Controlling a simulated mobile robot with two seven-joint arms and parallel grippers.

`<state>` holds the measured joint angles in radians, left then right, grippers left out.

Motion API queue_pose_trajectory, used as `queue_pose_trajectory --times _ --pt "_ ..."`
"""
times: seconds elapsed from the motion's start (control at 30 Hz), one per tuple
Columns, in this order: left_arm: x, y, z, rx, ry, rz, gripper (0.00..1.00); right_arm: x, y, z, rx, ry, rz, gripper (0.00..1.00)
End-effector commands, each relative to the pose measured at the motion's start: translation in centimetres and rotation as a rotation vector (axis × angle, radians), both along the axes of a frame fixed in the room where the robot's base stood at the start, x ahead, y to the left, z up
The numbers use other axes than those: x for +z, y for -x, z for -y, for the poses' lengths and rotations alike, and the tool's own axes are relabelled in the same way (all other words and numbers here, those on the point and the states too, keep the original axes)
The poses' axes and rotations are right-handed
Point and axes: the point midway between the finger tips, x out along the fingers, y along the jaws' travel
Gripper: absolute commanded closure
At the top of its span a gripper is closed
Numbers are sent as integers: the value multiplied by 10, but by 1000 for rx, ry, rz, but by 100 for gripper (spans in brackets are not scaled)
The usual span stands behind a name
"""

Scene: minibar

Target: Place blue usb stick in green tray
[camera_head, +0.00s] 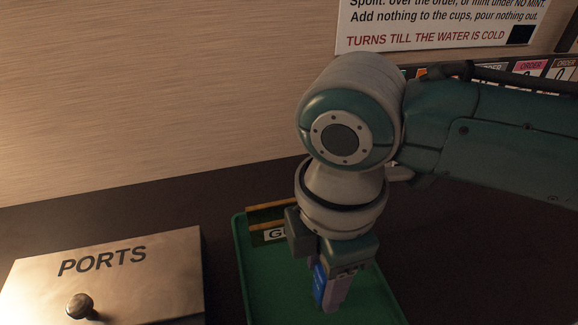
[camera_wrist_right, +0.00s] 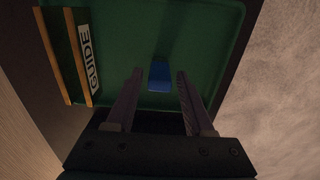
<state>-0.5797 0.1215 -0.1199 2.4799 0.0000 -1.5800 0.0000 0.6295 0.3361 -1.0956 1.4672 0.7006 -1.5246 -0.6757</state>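The blue usb stick (camera_head: 319,283) shows beside a finger of my right gripper (camera_head: 328,290) in the head view, over the green tray (camera_head: 241,262). In the right wrist view the blue usb stick (camera_wrist_right: 159,76) appears between the two fingertips of my right gripper (camera_wrist_right: 160,74), with a gap on each side. The fingers are apart and point down into the green tray (camera_wrist_right: 215,22). Whether the stick rests on the tray floor I cannot tell exactly. My left gripper is in neither view.
A guide with a white GUIDE label (camera_wrist_right: 88,57) lies along one end of the tray. A box marked PORTS (camera_head: 150,285) with a round knob (camera_head: 80,306) stands left of the tray. A wall sign (camera_head: 440,25) and order cards (camera_head: 528,68) are behind my right arm.

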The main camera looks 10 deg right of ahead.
Motion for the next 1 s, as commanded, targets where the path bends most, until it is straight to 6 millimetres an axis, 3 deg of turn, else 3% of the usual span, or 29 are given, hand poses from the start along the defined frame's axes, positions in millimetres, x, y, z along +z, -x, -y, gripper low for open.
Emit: queue_pose_trajectory --times 0.4,0.8,1.0 --pt "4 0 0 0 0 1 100 8 -1 0 0 0 1 37" --pt "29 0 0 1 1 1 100 92 -1 0 0 -1 3 37" --pt "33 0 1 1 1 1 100 118 -1 0 0 -1 1 37"
